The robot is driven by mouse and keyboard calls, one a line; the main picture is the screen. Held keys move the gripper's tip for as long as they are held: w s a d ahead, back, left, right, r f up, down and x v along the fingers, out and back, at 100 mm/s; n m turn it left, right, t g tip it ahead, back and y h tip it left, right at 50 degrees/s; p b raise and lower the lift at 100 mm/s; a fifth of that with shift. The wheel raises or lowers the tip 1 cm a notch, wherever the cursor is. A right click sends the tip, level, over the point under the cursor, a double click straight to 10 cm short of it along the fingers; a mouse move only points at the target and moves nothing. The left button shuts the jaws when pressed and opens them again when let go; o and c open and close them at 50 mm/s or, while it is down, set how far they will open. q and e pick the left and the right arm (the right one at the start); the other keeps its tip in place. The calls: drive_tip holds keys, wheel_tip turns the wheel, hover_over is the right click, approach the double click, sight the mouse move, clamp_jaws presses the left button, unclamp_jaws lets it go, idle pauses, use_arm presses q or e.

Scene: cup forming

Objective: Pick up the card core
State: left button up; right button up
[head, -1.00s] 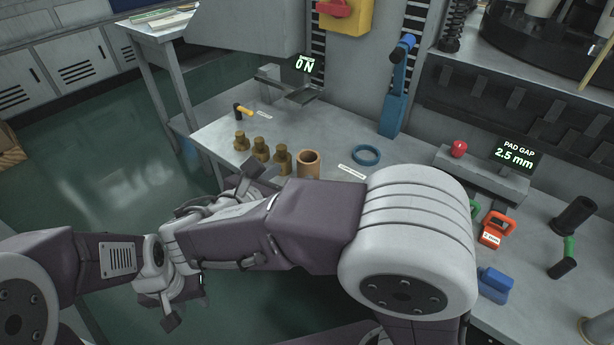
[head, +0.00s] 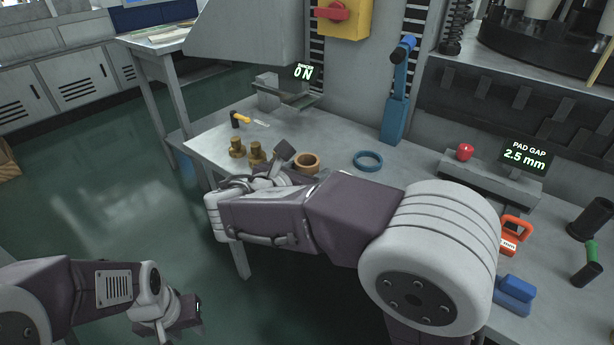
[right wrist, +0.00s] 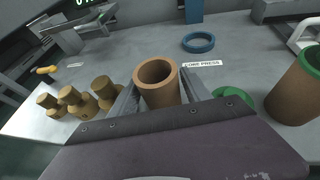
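The card core is a brown upright tube (head: 307,162) on the metal bench, its open rim facing up. Its lower part is hidden behind my right arm in the head view. In the right wrist view the core (right wrist: 157,84) stands between the two fingers of my right gripper (right wrist: 160,90). The fingers are apart, one on each side of it, with narrow gaps showing. In the head view one dark finger of that gripper (head: 285,152) shows left of the core. My left gripper (head: 190,312) hangs low at the lower left, away from the bench; its opening is unclear.
Several brass knobbed pieces (right wrist: 75,100) stand left of the core. A blue ring (head: 368,161) lies to its right. A larger brown tube with a green rim (right wrist: 297,88) stands at the right in the wrist view. A blue lever (head: 396,95) rises behind.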

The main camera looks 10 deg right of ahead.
drive_tip(key=c, duration=0.9)
drive_tip(key=shift+c, duration=0.2)
drive_tip(key=shift+r, duration=0.1)
drive_tip(key=shift+r+p, duration=0.35)
drive_tip(key=shift+p, duration=0.05)
drive_tip(key=r+p, duration=0.1)
drive_tip(key=r, duration=0.1)
drive_tip(key=r+p, duration=0.2)
drive_tip(key=shift+s+d+r, duration=0.1)
drive_tip(key=shift+d+r, duration=0.05)
drive_tip(key=shift+d, duration=0.05)
drive_tip(key=s+d+r+p, duration=0.4)
drive_tip(key=s+d+r, duration=0.1)
drive_tip(key=s+d, duration=0.2)
drive_tip(key=shift+d+r+p, duration=0.3)
drive_tip(key=shift+d+r, duration=0.1)
drive_tip(key=shift+d, duration=0.5)
